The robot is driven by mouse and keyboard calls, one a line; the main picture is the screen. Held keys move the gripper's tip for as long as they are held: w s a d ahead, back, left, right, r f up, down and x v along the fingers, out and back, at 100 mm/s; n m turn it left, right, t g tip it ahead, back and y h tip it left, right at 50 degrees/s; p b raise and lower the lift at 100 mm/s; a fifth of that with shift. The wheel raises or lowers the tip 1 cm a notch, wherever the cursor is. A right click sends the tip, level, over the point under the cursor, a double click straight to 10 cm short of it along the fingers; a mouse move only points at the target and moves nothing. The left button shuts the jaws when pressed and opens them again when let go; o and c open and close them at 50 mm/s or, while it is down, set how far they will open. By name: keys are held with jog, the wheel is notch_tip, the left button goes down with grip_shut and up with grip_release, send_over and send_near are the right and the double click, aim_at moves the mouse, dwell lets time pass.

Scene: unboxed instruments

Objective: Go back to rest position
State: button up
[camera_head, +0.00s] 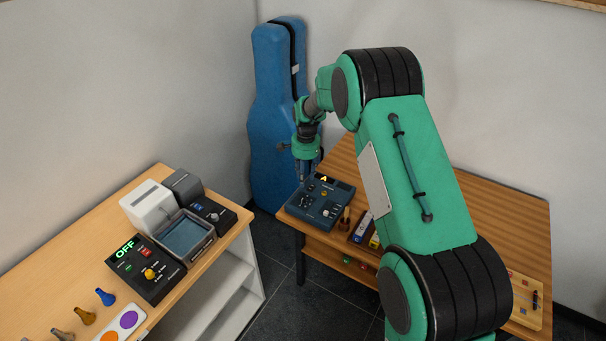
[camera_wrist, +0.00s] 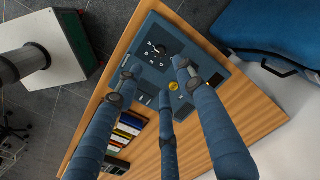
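My gripper (camera_head: 303,178) points down over a blue control device (camera_head: 328,210) on the wooden table at the right, at the end of my green arm. In the wrist view its three blue fingers (camera_wrist: 158,82) are spread apart with nothing held between them. The same device shows beneath the fingers in the wrist view (camera_wrist: 152,50), with a dial, a yellow knob and small switches. In the head view its display shows a yellow letter "A". I cannot tell whether any fingertip touches the device.
A blue instrument case (camera_head: 270,120) stands against the wall behind my gripper. A wooden tray (camera_head: 367,229) with coloured boxes lies beside the device. A floor gap separates the tables.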

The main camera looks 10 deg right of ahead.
jog(key=shift+r, duration=0.1)
jog(key=s+r+n+t+b, duration=0.1)
jog(key=s+r+n, duration=0.2)
jog(key=s+r, duration=0.95)
jog(key=s+r+n+t+b, duration=0.1)
jog(key=s+r+n+t, duration=0.1)
jog(key=s+r, duration=1)
jog(key=s+r+n+t, duration=0.1)
jog(key=s+r+n, duration=0.2)
jog(key=s, duration=1)
jog(key=s+r+n+t+b, duration=0.1)
jog(key=s+r+n, duration=0.2)
jog(key=s, duration=1)
jog(key=shift+s, duration=0.1)
